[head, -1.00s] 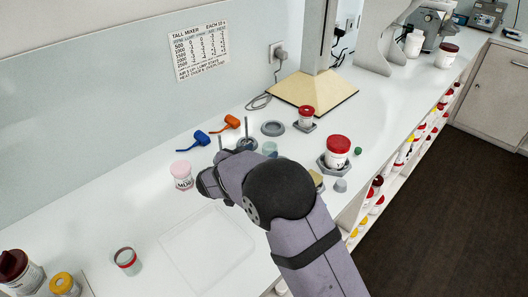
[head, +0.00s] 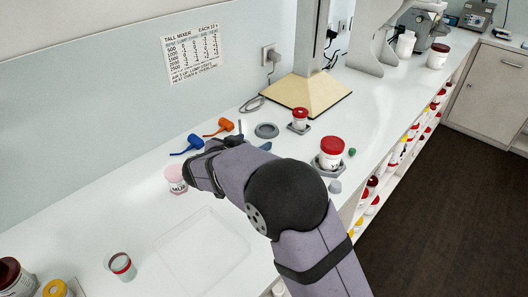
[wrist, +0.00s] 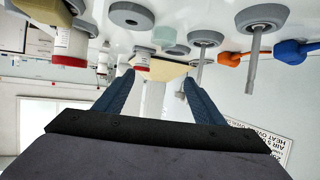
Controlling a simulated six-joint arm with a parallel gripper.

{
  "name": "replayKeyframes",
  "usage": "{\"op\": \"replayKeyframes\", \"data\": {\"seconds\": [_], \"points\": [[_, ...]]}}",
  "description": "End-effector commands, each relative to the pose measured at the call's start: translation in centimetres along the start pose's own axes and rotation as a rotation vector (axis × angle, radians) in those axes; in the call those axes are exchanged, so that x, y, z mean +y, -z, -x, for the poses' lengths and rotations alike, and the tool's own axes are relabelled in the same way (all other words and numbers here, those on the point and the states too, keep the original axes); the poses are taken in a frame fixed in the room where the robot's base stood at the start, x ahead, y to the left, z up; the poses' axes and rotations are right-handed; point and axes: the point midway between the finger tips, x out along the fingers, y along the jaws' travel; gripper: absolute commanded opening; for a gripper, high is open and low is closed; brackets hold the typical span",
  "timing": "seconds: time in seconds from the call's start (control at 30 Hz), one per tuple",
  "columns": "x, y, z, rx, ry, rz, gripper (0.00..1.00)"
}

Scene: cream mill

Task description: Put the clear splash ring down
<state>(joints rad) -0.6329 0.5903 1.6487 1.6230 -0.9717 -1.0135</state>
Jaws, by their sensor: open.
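My gripper (wrist: 159,82) is open in the wrist view, with two dark blue fingers apart and nothing between them. I cannot pick out the clear splash ring for certain. A clear, round-rimmed piece with red and white in it (head: 122,266) stands at the front left of the bench, but I cannot tell whether it is the ring. A faint clear square (head: 203,250) lies flat on the bench nearby.
Blue (head: 187,145) and orange (head: 219,127) tools lie behind my wrist. A grey ring (head: 266,130) and red-lidded jars (head: 329,152) stand to the right. Grey bases with upright rods (wrist: 205,38) show in the upside-down wrist view. The bench's front edge is at the right.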

Motion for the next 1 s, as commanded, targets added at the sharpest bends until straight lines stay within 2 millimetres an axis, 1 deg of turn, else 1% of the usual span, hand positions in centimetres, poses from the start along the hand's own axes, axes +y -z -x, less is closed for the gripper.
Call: {"op": "replayKeyframes", "data": {"seconds": [0.03, 0.07, 0.1, 0.2, 0.3, 0.5, 0.6, 0.77, 0.87, 1.0], "points": [[-0.1, 2.3, 0.9, 0.006, 0.004, -0.011, 0.63], [0.1, 2.4, 0.3, -0.007, 0.012, 0.006, 0.63], [-0.1, 2.3, -0.7, -0.025, 0.038, 0.031, 0.63], [-0.5, 2.6, -2.7, -0.065, 0.120, 0.090, 0.63], [-0.8, 2.9, -4.5, -0.101, 0.206, 0.154, 0.63], [-0.7, 3.4, -7.1, -0.162, 0.394, 0.284, 0.63], [-0.2, 3.6, -7.9, -0.186, 0.495, 0.348, 0.63], [1.5, 4.0, -8.3, -0.217, 0.684, 0.457, 0.63], [3.1, 4.1, -7.9, -0.228, 0.818, 0.524, 0.63], [5.3, 4.3, -6.5, -0.229, 0.978, 0.591, 0.63]]}}
